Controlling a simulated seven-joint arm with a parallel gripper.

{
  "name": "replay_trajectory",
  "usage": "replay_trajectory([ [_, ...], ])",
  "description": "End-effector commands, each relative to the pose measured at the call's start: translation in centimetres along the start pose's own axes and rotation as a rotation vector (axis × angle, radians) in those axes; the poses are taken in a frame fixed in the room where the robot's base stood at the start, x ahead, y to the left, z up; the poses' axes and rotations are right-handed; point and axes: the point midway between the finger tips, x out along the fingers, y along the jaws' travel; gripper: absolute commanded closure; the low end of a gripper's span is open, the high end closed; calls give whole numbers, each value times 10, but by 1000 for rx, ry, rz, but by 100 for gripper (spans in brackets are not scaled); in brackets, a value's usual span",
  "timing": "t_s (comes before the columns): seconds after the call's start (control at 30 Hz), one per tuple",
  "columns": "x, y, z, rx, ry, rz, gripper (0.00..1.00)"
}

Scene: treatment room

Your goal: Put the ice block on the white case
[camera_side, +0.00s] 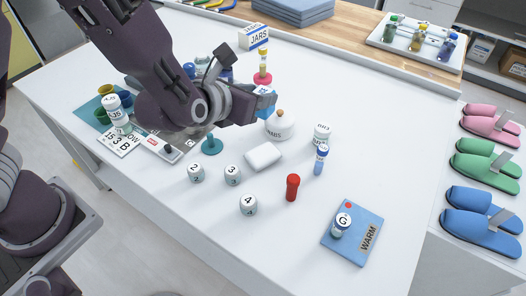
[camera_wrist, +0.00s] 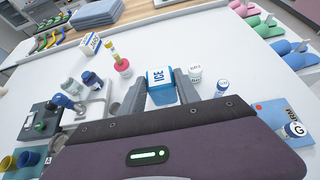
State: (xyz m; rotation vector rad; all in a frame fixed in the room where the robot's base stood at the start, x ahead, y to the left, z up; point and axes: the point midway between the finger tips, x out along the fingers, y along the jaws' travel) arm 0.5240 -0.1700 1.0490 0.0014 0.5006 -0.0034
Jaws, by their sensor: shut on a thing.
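My gripper (camera_side: 262,97) is shut on the blue ice block (camera_side: 266,104) and holds it above the table, near a white lidded pot. In the wrist view the ice block (camera_wrist: 160,86), with a white ICE label, sits between the two fingers of my gripper (camera_wrist: 161,90). The white case (camera_side: 264,156) is a small rounded white box lying on the table, in front of the pot in the side view. Nothing lies on its top. The wrist view does not show the case; my gripper body covers that area.
The white pot (camera_side: 280,127) with a wooden knob stands behind the case. A blue WARM mat (camera_side: 345,247) lies at right. A teal stand (camera_side: 211,145) is left of the case.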

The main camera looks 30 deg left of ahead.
Motion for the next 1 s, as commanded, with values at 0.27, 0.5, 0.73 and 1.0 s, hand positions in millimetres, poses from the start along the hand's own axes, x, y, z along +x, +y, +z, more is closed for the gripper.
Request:
replay_trajectory([
  [0.27, 18, 0, -34, 3, 3, 1, 100],
  [0.5, 42, 0, -78, 2, 3, 0, 100],
  [0.73, 62, 0, -114, 1, 2, 0, 100],
  [1.0, 64, -1, -116, -1, -1, -1, 100],
])
